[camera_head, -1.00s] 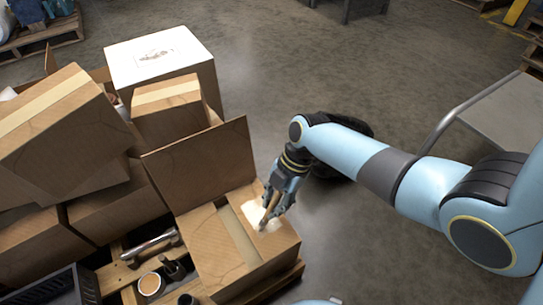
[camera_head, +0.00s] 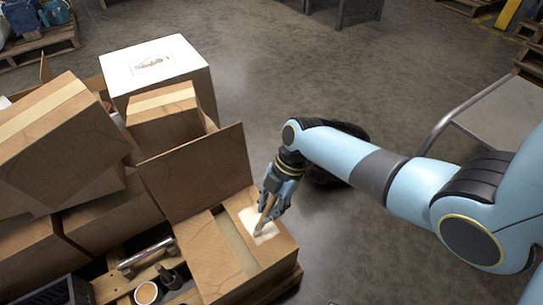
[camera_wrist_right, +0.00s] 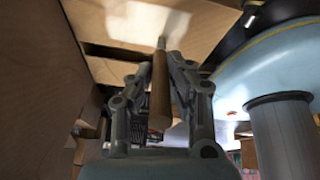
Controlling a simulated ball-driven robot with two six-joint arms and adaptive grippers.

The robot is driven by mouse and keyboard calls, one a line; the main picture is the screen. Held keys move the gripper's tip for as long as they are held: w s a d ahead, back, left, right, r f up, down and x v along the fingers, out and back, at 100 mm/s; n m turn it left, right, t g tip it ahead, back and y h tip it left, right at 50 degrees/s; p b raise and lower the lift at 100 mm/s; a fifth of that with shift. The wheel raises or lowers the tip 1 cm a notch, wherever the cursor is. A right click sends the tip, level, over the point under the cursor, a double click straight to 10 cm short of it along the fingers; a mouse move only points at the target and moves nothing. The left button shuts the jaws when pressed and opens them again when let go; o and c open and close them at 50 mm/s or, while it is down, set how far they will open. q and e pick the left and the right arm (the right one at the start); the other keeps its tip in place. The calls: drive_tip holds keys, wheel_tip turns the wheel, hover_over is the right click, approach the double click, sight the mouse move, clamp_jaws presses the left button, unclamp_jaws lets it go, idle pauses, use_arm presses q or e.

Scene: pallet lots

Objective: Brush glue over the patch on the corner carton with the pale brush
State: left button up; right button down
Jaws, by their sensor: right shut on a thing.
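The corner carton (camera_head: 212,262) is a brown box at the front of the pallet. A white patch (camera_head: 250,222) lies on its top, right of a tape strip; it also shows in the right wrist view (camera_wrist_right: 125,22). My left gripper is not in view.
An upright cardboard flap or panel (camera_head: 200,175) stands just behind the patch, close to my gripper. A cup of tan stuff (camera_head: 147,293) and a metal bar (camera_head: 146,252) are on the pallet at left. Stacked cartons (camera_head: 55,140) fill the left.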

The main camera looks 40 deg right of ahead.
idle(0.3)
drive_tip(key=shift+s+p, duration=0.45)
drive_tip(key=shift+s, duration=0.2)
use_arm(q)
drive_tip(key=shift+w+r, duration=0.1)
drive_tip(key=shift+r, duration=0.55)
use_arm(e)
drive_tip(key=shift+s+a, duration=0.1)
drive_tip(key=shift+s, duration=0.4)
use_arm(q)
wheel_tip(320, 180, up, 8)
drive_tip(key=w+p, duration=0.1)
drive_tip(key=p, duration=0.6)
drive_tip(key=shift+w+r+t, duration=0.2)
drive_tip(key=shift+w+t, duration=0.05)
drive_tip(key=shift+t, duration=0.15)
use_arm(e)
wheel_tip(320, 180, up, 8)
drive_tip(key=shift+s+f, duration=0.1)
